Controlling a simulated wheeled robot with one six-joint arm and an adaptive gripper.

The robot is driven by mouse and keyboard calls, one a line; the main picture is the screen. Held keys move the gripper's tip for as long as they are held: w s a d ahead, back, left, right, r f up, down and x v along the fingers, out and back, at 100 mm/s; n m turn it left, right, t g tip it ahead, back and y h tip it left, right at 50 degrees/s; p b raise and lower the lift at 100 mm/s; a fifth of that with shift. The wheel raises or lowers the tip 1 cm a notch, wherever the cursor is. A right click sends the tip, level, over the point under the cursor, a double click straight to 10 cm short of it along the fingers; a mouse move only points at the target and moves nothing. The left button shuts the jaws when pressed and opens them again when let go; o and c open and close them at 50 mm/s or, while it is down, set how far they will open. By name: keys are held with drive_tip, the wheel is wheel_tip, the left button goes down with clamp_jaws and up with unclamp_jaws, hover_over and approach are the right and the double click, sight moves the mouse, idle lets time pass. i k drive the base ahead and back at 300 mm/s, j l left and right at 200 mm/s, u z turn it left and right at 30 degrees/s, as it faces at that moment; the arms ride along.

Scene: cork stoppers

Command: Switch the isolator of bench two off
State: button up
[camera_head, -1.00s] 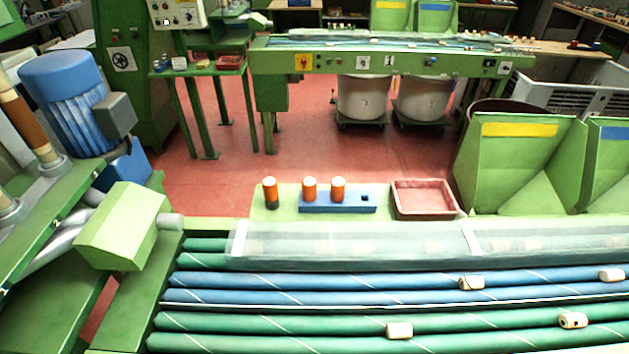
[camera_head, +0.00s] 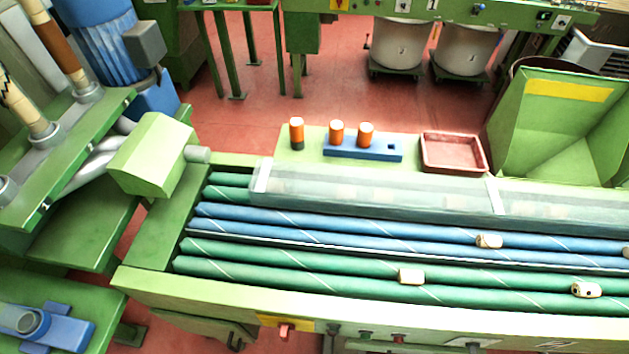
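A red switch handle (camera_head: 285,331) on a yellow plate sits on the front rail of the near green bench (camera_head: 400,312), at the bottom of the picture. It looks like an isolator; its setting is too small to tell. A second yellow plate (camera_head: 340,5) is cut off by the top edge, on the front rail of the far green bench (camera_head: 510,12). My gripper is not in view.
Blue and green rollers (camera_head: 350,229) carry several corks. A clear cover lies behind them. Orange cylinders, a blue block (camera_head: 361,148) and a red tray (camera_head: 453,152) stand at the back. Green machinery (camera_head: 150,155) fills the left. Red floor shows between the benches.

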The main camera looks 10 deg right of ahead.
sight(284, 332)
drive_tip(key=l+u, duration=0.5)
drive_tip(key=l, duration=0.3)
drive_tip(key=k+l+u, duration=0.15)
drive_tip(key=l+u, duration=0.35)
drive_tip(key=k+l+u, duration=0.2)
drive_tip(key=u, duration=0.3)
drive_tip(key=k+j+u, duration=0.15)
drive_tip(key=j+u, duration=0.15)
drive_tip(key=k+j, duration=0.05)
drive_tip(key=j, duration=0.05)
